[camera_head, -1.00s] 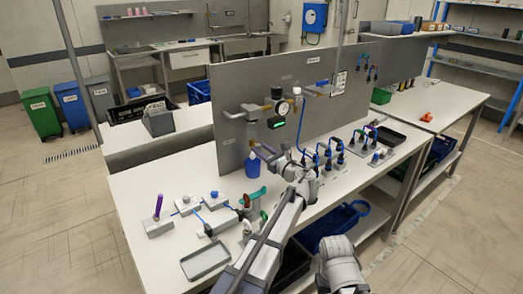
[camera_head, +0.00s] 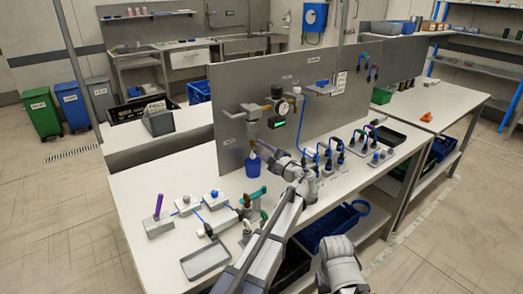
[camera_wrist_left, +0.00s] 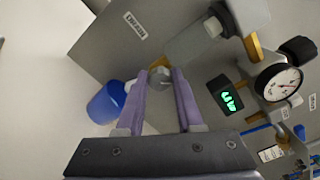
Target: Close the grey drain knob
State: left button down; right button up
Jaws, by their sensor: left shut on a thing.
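The grey drain knob (camera_wrist_left: 160,76) is a small round grey piece in the left wrist view, between my fingertips. My left gripper (camera_wrist_left: 161,74) has its two purple-grey fingers shut on its sides. In the head view my left gripper (camera_head: 262,152) reaches up to the fittings in front of the grey panel (camera_head: 230,145), just above a blue cup (camera_head: 252,169). The knob cannot be made out clearly there. The cup also shows in the left wrist view (camera_wrist_left: 106,103), left of the fingers. My right gripper is not in view.
A round gauge (camera_head: 283,107) and a green-lit display (camera_head: 277,123) sit near my left gripper. Blue hoses and fittings (camera_head: 334,152) stand to the right on the white table (camera_head: 135,190). A grey tray (camera_head: 205,261) and small valve blocks lie in front on the left.

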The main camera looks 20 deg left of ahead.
pick_arm(q)
jog(key=n, duration=0.4)
jog(key=shift+f+n, duration=0.1)
jog(key=shift+n, duration=2)
jog(key=c, duration=0.5)
grip_release()
jog(key=shift+c, duration=0.2)
jog(key=shift+s, duration=0.1)
jog(key=v, duration=0.7)
jog(key=shift+s+d, duration=0.2)
jog(key=shift+d, duration=0.1)
